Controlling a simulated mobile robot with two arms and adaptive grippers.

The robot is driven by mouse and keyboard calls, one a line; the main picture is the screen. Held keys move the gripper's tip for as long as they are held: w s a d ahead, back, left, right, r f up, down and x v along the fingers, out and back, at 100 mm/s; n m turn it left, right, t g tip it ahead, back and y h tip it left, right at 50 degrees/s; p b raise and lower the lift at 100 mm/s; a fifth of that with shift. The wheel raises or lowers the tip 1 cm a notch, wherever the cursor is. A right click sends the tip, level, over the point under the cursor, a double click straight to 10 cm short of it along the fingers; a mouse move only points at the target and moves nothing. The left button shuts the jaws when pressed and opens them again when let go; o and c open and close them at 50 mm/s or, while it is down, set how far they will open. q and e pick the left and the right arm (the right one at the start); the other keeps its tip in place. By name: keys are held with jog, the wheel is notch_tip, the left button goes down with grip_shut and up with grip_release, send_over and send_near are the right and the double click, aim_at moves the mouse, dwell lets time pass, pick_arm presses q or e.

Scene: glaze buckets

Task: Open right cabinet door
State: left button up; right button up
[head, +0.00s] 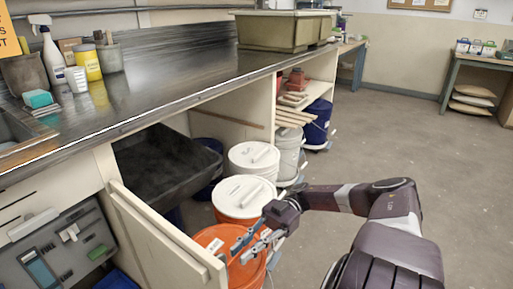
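The cream cabinet door (160,243) stands swung out from the counter front, at the lower left of the head view. Its hinge side is by the cabinet frame, and its free edge points toward the lower middle. The opening behind it shows a black tub (165,168). My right gripper (240,250) is just right of the door's free edge, above an orange bucket (216,238). Its two fingers point left and look parted, with nothing visible between them. I cannot tell whether a finger touches the door. My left gripper is out of view.
White-lidded buckets (253,157) stand under the counter beyond the door, with a blue bucket (319,121) farther back. A grey panel (58,255) is left of the door. The counter (170,75) holds bottles and a large basin (275,32). The floor to the right is clear.

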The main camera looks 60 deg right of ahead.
jog(key=shift+s+d, duration=0.2)
jog(key=shift+d, duration=1.15)
jog(key=shift+s+d, duration=0.15)
jog(key=shift+d, duration=1.2)
